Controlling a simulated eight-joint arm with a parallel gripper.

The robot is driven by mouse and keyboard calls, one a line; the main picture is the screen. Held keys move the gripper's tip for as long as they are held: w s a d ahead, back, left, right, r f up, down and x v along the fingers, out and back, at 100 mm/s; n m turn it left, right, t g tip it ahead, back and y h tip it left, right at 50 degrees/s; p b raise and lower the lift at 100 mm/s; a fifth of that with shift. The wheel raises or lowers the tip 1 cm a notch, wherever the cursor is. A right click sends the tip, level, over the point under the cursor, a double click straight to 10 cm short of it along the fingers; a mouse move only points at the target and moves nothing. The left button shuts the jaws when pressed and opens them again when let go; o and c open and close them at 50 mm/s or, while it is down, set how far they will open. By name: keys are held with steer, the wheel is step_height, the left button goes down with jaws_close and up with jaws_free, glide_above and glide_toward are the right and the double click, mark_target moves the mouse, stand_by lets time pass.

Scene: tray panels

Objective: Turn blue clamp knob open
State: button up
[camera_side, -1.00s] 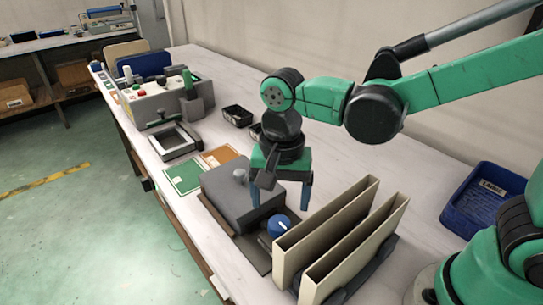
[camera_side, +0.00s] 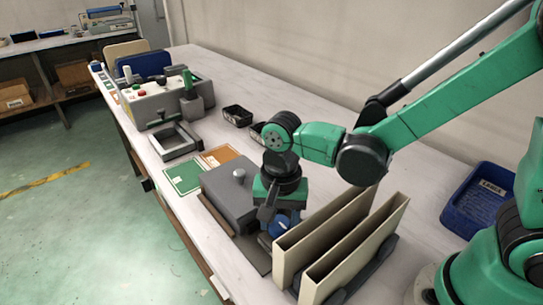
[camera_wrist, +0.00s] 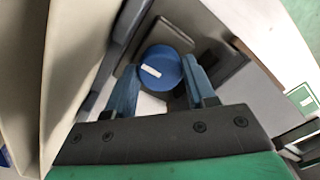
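The blue clamp knob (camera_side: 279,229) is round and sits beside the grey clamp block (camera_side: 228,190). In the wrist view the knob (camera_wrist: 164,63) shows a short white mark on its top. My gripper (camera_side: 276,222) is lowered over the knob, pointing down. In the wrist view my gripper (camera_wrist: 161,67) has its two blue fingers apart, one on each side of the knob. Small gaps seem to show between fingertips and knob; contact is not clear. In the side view the gripper partly covers the knob.
Two tall beige panels (camera_side: 322,238) stand in a rack close to the knob's right. Green (camera_side: 184,178) and orange cards lie beyond the block. A blue bin (camera_side: 480,205) is at the right. A grey control box (camera_side: 160,105) and a grey frame (camera_side: 175,142) stand farther back.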

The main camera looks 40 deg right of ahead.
jaws_close()
steer(key=shift+n, duration=0.3)
steer(key=n, duration=0.3)
steer(key=shift+n, duration=0.3)
steer(key=n, duration=0.4)
steer(key=shift+n, duration=0.3)
steer(key=n, duration=0.4)
steer(key=shift+n, duration=2.5)
